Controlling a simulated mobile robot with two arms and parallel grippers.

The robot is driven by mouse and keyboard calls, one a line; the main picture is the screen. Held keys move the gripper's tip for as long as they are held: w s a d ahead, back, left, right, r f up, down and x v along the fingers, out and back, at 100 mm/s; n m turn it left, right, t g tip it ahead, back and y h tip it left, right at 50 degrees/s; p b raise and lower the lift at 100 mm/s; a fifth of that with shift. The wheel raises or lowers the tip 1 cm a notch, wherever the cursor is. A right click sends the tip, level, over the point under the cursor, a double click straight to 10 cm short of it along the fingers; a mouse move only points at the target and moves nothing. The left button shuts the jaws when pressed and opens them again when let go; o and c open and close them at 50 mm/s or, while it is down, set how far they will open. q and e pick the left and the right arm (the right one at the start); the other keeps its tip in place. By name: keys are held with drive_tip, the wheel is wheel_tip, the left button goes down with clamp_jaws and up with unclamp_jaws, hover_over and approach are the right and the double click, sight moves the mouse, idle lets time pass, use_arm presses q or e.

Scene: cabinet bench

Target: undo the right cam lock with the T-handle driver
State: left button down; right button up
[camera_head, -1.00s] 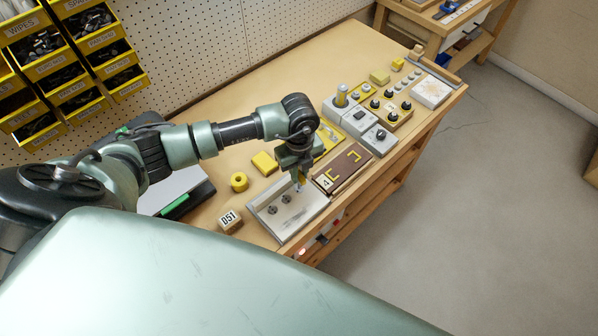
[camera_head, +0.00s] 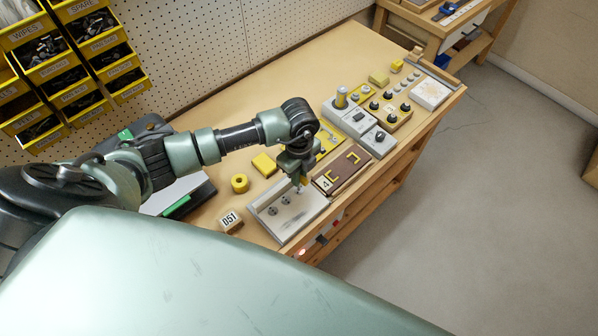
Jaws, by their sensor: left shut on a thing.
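A light grey tray-like panel (camera_head: 290,230) lies near the bench's front edge. Two dark round cam locks (camera_head: 272,211) (camera_head: 286,199) show on its left part. My left gripper (camera_head: 300,182) points down over the panel's far right part, shut on what seems to be the T-handle driver (camera_head: 299,188). Only a small part of the driver shows below the fingers; its handle is hidden. The driver's tip is close to the panel, but I cannot tell whether it touches a lock. The spot under the gripper is partly hidden. My right gripper is out of view.
A brown board with yellow brackets (camera_head: 338,184) sits right of the panel. Switch boxes (camera_head: 356,121) stand farther back.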

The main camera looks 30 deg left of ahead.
use_arm(q)
drive_tip(key=shift+n, duration=0.6)
idle(0.3)
drive_tip(key=n+p, duration=0.2)
drive_tip(key=n, duration=0.1)
drive_tip(key=shift+f+n, duration=0.1)
drive_tip(key=shift+n, duration=0.8)
drive_tip(key=shift+s, duration=0.1)
drive_tip(key=shift+p, duration=0.3)
